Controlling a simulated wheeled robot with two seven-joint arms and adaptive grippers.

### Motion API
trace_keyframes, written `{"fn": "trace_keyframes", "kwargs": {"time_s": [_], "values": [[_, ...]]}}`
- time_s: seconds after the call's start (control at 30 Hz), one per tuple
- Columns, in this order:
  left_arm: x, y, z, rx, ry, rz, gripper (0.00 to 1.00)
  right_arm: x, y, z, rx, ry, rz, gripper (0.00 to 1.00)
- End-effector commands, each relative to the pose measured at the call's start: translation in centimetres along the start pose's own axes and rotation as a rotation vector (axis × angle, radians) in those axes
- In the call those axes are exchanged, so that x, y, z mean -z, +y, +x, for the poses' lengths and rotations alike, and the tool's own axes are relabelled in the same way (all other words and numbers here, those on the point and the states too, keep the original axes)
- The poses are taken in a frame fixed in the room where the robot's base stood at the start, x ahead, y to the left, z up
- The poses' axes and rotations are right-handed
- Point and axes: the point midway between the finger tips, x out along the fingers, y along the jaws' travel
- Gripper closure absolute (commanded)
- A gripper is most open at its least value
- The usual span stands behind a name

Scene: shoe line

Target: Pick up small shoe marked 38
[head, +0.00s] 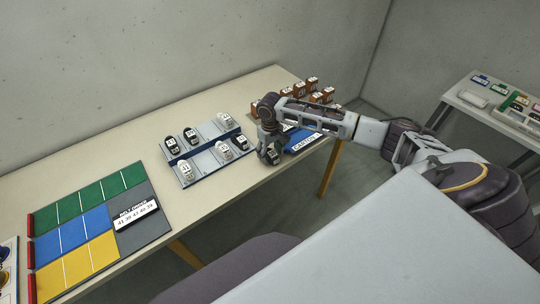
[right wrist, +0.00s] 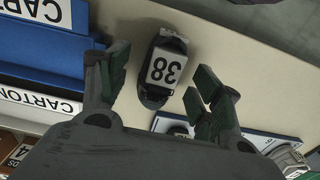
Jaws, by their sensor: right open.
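The small dark shoe marked 38 (right wrist: 165,70) lies on the bare table top, its white label facing up in the right wrist view. My right gripper (right wrist: 158,72) is open above it, with one finger on each side of the shoe and a gap on both sides. In the head view the right gripper (head: 270,150) points down near the table's front edge. The dark shoe (head: 273,157) shows partly between its fingers there. My left gripper is not in view.
A grey-and-blue rack (head: 205,158) with several labelled shoes stands left of the gripper. A blue carton tray (head: 302,143) is close on its right, with brown boxes (head: 312,85) behind. Coloured mats (head: 75,250) and an order sign (head: 135,213) lie further left.

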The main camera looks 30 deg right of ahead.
Motion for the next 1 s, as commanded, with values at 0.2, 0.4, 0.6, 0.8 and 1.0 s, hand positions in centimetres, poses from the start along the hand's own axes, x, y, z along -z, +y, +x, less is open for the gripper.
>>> {"fn": "trace_keyframes", "kwargs": {"time_s": [0.2,0.4,0.6,0.8,1.0], "values": [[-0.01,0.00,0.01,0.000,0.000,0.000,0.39,0.00,-0.02,0.00,0.000,0.000,0.000,0.35],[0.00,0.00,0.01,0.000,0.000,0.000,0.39,0.00,-0.02,-0.02,0.000,0.000,0.000,0.39],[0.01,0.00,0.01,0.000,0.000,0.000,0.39,0.00,-0.02,-0.03,0.000,0.000,0.000,0.64],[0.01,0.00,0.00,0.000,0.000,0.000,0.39,0.01,-0.02,-0.04,0.000,0.000,0.000,0.85],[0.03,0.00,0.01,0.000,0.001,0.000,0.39,0.02,-0.01,-0.08,0.000,0.000,0.000,0.85]]}}
